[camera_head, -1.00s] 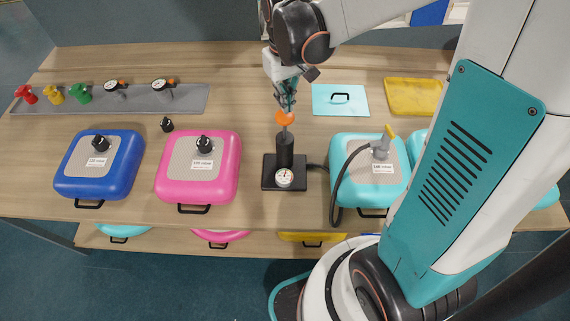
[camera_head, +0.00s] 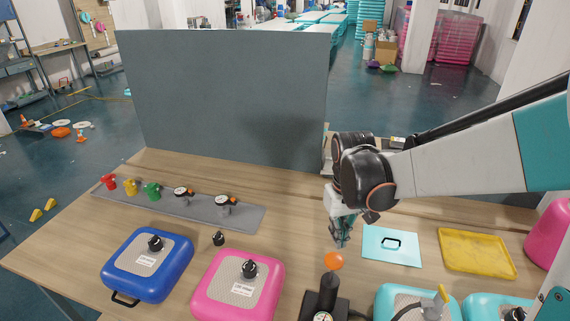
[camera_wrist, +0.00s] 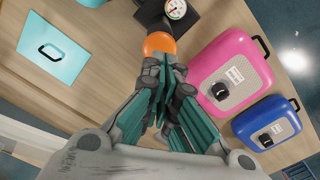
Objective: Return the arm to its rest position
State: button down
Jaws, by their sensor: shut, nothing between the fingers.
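My gripper (camera_head: 341,236) hangs at the end of my arm over the wooden table (camera_head: 290,216), fingers pointing down. In the wrist view its fingers (camera_wrist: 163,95) are closed together with nothing between them. An orange ball-like knob (camera_head: 333,261) tops the black pump (camera_head: 329,287) just below the fingertips. The knob also shows in the wrist view (camera_wrist: 159,43), right beside the fingertips; I cannot tell whether they touch. My arm reaches in from the right.
A grey tray (camera_head: 245,217) holds coloured valves and gauges. A teal lid (camera_head: 375,254) and yellow tray (camera_head: 477,252) lie right of my gripper.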

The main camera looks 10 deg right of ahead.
jog(key=shift+s+f, duration=0.1)
jog(key=s+f+m+t+b, duration=0.1)
jog(key=s+f+t+b, duration=0.6)
jog(key=s+b, duration=0.6)
jog(key=b, duration=0.4)
jog(key=shift+f+b, duration=0.2)
jog(key=shift+b, duration=0.15)
